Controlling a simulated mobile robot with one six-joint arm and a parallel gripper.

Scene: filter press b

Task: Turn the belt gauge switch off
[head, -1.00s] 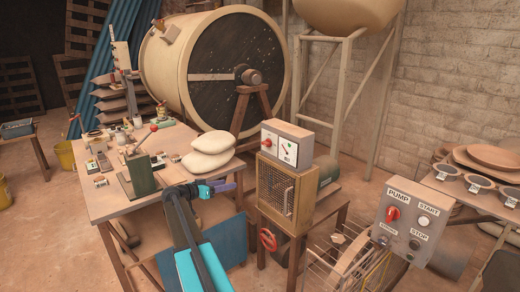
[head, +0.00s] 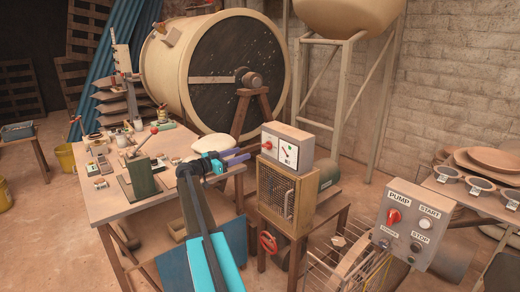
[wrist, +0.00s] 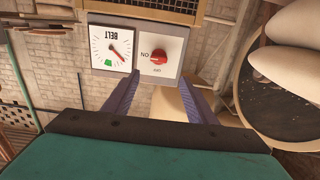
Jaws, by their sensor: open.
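The belt gauge box (head: 300,141) is a grey box on top of a wooden cabinet. Its front has a red rotary switch (head: 267,145) on the left and a round dial (head: 289,154) on the right. In the wrist view, upside down, the dial (wrist: 111,46) reads BELT and has a green patch and a red needle. The red switch (wrist: 158,56) sits on a white plate with ON beside it and what looks like OFF at one end. My gripper (head: 249,155) is open and empty, just left of the box. In the wrist view its fingers (wrist: 160,86) are apart, pointing toward the switch plate.
The wooden cabinet (head: 276,194) with a mesh front carries the box. The workbench (head: 118,201) with a white sack (head: 211,143) lies left, partly behind my arm. A pump panel (head: 413,226) stands front right, and a large drum (head: 215,68) behind.

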